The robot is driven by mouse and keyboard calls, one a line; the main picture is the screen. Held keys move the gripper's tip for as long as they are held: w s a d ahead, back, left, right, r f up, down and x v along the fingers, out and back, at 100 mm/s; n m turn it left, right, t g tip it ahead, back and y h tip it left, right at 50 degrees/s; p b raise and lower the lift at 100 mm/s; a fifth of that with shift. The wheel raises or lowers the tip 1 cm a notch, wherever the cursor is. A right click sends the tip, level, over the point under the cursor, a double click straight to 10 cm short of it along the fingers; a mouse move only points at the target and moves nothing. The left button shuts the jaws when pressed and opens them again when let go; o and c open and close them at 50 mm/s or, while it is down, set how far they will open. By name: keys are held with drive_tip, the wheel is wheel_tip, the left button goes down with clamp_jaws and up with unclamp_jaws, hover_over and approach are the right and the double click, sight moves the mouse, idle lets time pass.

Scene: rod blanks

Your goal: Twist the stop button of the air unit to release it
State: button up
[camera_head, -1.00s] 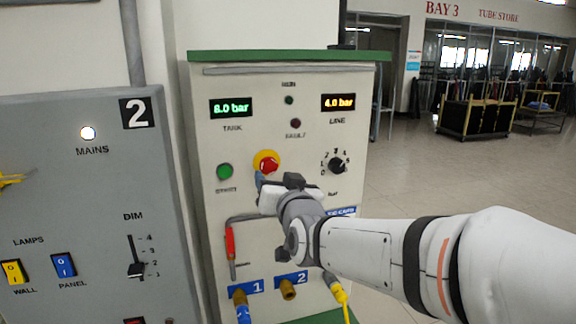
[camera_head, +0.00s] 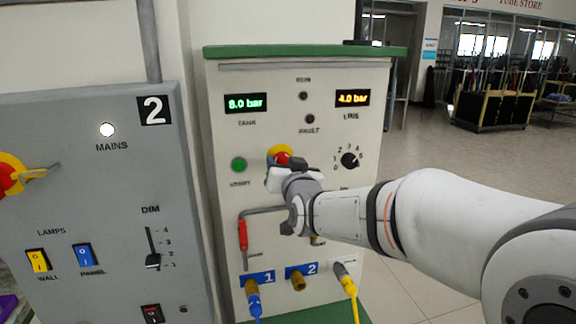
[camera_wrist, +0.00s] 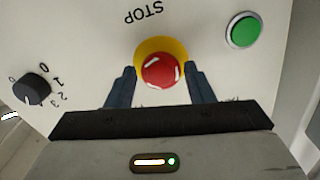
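The air unit (camera_head: 232,112) is a cream cabinet with a green top. Its stop button is a red mushroom head on a yellow collar; in the head view it (camera_head: 281,155) is partly hidden by my gripper (camera_head: 290,166). In the wrist view the red stop button (camera_wrist: 161,71) shows white marks, with "STOP" printed upside down above it. My gripper (camera_wrist: 161,87) is open there, with one dark finger on each side of the button's lower part. I see gaps between the fingers and the red head; contact is not visible.
A green start button (camera_head: 239,165) and a black dial (camera_head: 349,160) flank the stop button. Below are a red-handled lever (camera_head: 243,235) and hoses, one yellow (camera_head: 351,292). A grey switch panel (camera_head: 100,200) stands at the left. Open floor lies to the right.

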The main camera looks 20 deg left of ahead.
drive_tip(key=c, duration=0.6)
drive_tip(key=shift+d, duration=0.2)
drive_tip(key=shift+c, duration=0.3)
drive_tip(key=shift+s+a, duration=0.1)
drive_tip(key=shift+a, duration=0.05)
drive_tip(key=shift+r+m+b, duration=0.1)
drive_tip(key=shift+m+b, duration=3.8)
drive_tip(key=shift+b, duration=2.35)
drive_tip(key=shift+r, duration=0.15)
